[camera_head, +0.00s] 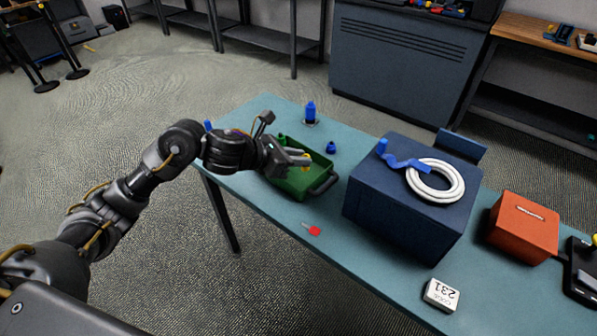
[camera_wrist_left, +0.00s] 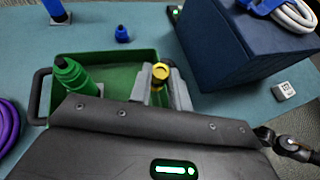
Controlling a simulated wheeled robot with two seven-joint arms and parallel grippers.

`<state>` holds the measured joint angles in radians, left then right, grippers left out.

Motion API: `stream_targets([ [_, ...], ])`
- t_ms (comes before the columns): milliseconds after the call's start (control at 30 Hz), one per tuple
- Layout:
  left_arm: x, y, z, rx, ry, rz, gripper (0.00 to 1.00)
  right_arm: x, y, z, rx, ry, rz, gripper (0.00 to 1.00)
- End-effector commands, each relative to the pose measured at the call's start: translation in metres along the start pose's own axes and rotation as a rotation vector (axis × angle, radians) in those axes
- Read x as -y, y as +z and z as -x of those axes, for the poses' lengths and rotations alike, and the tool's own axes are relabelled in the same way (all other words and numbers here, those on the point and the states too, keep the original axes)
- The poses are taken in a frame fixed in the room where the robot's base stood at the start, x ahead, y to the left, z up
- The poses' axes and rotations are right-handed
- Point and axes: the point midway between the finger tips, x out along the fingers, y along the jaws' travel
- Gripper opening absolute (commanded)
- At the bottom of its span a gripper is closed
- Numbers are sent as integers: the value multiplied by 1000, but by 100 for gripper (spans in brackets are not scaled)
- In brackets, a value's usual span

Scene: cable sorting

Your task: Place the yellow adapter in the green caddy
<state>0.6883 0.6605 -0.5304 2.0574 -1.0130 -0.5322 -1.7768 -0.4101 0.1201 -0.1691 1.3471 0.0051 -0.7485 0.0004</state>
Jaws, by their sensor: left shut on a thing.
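My left gripper (camera_head: 300,158) is shut on the yellow adapter (camera_wrist_left: 160,72), which sits upright between the two fingers in the left wrist view. In the head view the adapter (camera_head: 305,164) shows as a small yellow patch at the fingertips. The green caddy (camera_head: 298,186) stands on the table under the gripper, and the adapter is over its inside. In the left wrist view the caddy (camera_wrist_left: 122,52) has a dark handle at its left end. I cannot tell whether the adapter touches the caddy floor. My right gripper is not recognisable in either view.
A green connector (camera_wrist_left: 75,76) stands at the caddy's left end. Blue connectors (camera_head: 310,112) (camera_head: 330,148) stand behind it. A dark blue box (camera_head: 400,215) with a white cable coil (camera_head: 435,181) stands to the right. A red item (camera_head: 314,230) lies in front. A purple cable (camera_wrist_left: 8,128) lies left.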

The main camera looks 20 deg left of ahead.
Motion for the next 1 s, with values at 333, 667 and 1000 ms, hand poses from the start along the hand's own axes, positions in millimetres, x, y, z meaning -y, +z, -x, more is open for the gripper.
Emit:
stream_targets([
  [333, -24, -23, -30, 1, -1, -1, 0, 4, -16, 12, -10, -5, -5, 56],
  [667, -28, -48, -46, -2, -2, 4, 0, 4, -16, 13, -9, -6, -6, 56],
  [1000, -29, -55, -50, 1, -1, -2, 0, 4, -15, 12, -10, -5, -6, 56],
])
